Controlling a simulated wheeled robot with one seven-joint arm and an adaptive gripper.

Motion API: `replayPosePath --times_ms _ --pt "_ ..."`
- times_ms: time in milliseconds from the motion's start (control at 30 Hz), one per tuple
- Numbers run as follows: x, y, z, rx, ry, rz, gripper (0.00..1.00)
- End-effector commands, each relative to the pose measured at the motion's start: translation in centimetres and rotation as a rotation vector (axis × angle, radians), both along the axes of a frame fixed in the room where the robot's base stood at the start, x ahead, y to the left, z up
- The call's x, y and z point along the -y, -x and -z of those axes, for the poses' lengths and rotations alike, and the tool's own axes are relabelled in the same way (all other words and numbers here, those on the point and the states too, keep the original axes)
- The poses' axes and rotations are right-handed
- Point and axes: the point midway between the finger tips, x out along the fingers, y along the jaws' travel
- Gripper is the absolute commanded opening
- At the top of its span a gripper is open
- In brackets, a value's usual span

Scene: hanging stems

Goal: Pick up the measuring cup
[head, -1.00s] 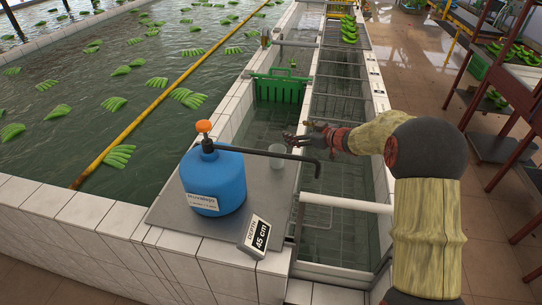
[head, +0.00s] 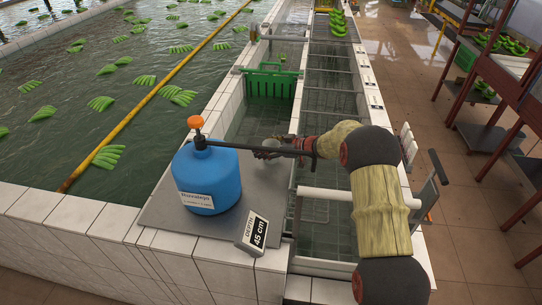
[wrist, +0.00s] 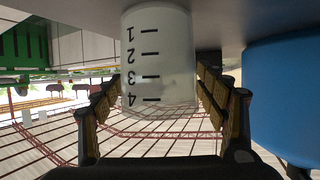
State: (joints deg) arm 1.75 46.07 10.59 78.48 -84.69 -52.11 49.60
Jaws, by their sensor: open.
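The measuring cup (wrist: 158,45) is pale and translucent, with black marks numbered 1 to 4. In the wrist view it appears upside down, standing on the grey slab. My gripper (wrist: 160,92) is open, with one finger on each side of the cup's near part. Small gaps seem to show beside the cup; I cannot tell if either finger touches it. In the head view my gripper (head: 270,153) is low over the slab at the cup, which is mostly hidden by the fingers and a black lance.
A blue sprayer tank (head: 207,180) with an orange knob stands close beside the cup. Its black lance (head: 262,149) crosses above my gripper.

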Motion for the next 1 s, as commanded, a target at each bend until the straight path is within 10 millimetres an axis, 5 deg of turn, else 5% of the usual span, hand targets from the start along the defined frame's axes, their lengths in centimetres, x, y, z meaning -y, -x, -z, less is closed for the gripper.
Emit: replayPosePath --times_ms 333,1000 --pt "-0.96 -0.71 0.28 0.002 0.000 0.001 0.71" --pt "-0.94 -0.69 0.30 0.002 0.000 0.001 0.33"
